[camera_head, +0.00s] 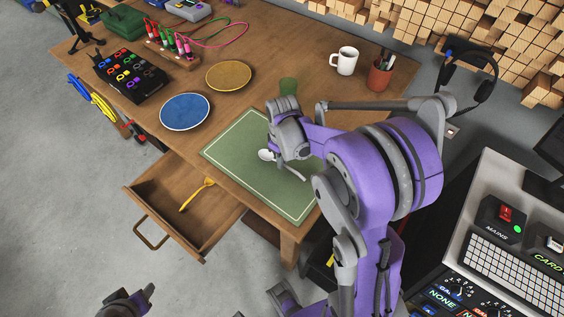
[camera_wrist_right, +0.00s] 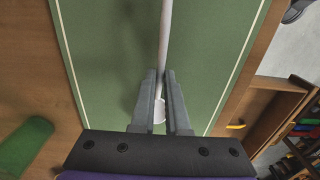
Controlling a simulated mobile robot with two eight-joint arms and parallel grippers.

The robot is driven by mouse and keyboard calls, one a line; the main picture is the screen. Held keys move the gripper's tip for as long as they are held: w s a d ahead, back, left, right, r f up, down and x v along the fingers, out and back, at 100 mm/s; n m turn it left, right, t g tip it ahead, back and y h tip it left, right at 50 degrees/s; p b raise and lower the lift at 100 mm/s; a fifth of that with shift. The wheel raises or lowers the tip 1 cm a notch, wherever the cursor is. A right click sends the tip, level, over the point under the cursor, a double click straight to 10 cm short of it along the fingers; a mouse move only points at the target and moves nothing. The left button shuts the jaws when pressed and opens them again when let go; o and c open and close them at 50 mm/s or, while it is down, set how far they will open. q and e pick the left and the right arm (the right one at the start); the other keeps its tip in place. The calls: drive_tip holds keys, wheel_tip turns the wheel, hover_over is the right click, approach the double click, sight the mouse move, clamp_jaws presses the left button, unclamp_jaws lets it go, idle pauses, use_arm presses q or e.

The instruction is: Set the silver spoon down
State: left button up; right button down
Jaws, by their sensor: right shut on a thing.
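The silver spoon (camera_head: 294,172) is over the green mat (camera_head: 232,143) on the wooden table, its bowl to the left and its handle toward the lower right. My right gripper (camera_head: 279,158) is shut on it. In the right wrist view the spoon (camera_wrist_right: 166,35) runs between the two fingers of my right gripper (camera_wrist_right: 161,105), above the green mat (camera_wrist_right: 100,45). Whether the spoon touches the mat is unclear. My left gripper (camera_head: 132,302) shows partly at the bottom left edge, away from the table; its jaw opening is unclear.
An open drawer (camera_head: 160,190) holds a yellow utensil (camera_head: 197,194). A blue plate (camera_head: 185,111), a yellow plate (camera_head: 229,75) and a green cup (camera_head: 288,87) stand beyond the mat. A white mug (camera_head: 346,61) and a pen holder (camera_head: 380,75) are at the back right.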

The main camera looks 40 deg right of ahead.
drive_tip(key=shift+f, duration=0.6)
drive_tip(key=shift+f, duration=0.1)
drive_tip(key=c, duration=1.4)
unclamp_jaws()
drive_tip(key=shift+f, duration=0.15)
drive_tip(key=o, duration=0.5)
